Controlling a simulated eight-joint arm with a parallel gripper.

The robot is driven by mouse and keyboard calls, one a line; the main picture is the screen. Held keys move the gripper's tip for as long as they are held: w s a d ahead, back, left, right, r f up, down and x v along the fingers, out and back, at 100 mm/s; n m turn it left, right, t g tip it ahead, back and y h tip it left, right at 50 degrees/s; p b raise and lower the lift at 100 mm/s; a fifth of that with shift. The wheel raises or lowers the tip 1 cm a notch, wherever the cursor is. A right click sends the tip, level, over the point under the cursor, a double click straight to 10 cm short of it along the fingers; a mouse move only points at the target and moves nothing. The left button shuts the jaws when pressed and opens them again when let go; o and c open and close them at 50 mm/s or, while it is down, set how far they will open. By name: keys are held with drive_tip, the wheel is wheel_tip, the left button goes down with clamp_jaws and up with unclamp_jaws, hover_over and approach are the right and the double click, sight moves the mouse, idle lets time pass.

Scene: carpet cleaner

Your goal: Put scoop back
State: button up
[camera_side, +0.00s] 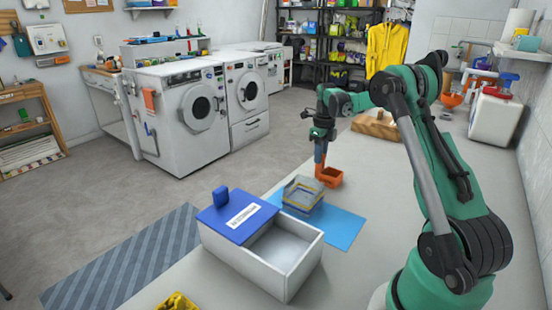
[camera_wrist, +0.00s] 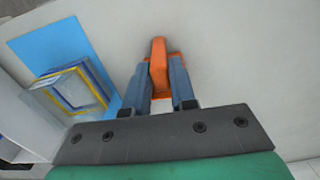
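The orange scoop (camera_side: 332,179) is at the far end of the bench, just past the blue mat (camera_side: 343,232). My gripper (camera_side: 320,157) points down at it. In the wrist view the scoop's upright handle (camera_wrist: 158,62) is between my gripper's two blue-grey fingers (camera_wrist: 160,85), which appear to touch it on both sides. I cannot tell whether the scoop rests on the bench or is slightly above it. A white box (camera_side: 285,272) stands nearer the camera. Its blue lid (camera_side: 222,222), with a knob and white label, covers the left part; the right part is open, showing a pale inside.
A clear container with yellow and blue edges (camera_side: 303,194) stands on the blue mat between box and scoop; it also shows in the wrist view (camera_wrist: 80,90). A wooden block (camera_side: 376,125) lies behind. A yellow object (camera_side: 177,302) is at the front edge.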

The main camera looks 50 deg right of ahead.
drive_tip(key=o, duration=0.4)
drive_tip(key=shift+r, duration=0.1)
wheel_tip(320, 180, up, 4)
drive_tip(key=shift+r, duration=0.25)
drive_tip(key=w+a+r+n+t+h, duration=0.1)
drive_tip(key=a+r+n, duration=0.2)
drive_tip(key=a+n, duration=0.4)
drive_tip(key=a+r+n+t, duration=0.2)
drive_tip(key=a+r+n, duration=0.2)
drive_tip(key=a+n, duration=0.3)
drive_tip(key=s+a+f+n+t, duration=0.1)
drive_tip(key=s+a+n, duration=0.1)
drive_tip(key=a+n, duration=0.3)
drive_tip(key=s+a+f+n+t, duration=0.1)
drive_tip(key=s+a+n, duration=0.2)
drive_tip(key=n, duration=0.7)
drive_tip(key=s+a+f+n+t+y, duration=0.1)
drive_tip(key=s+a+n+t, duration=0.1)
drive_tip(key=a+n, duration=0.5)
drive_tip(key=shift+s+a+f+n, duration=0.1)
drive_tip(key=shift+s+a+n, duration=0.2)
drive_tip(key=shift+a, duration=0.15)
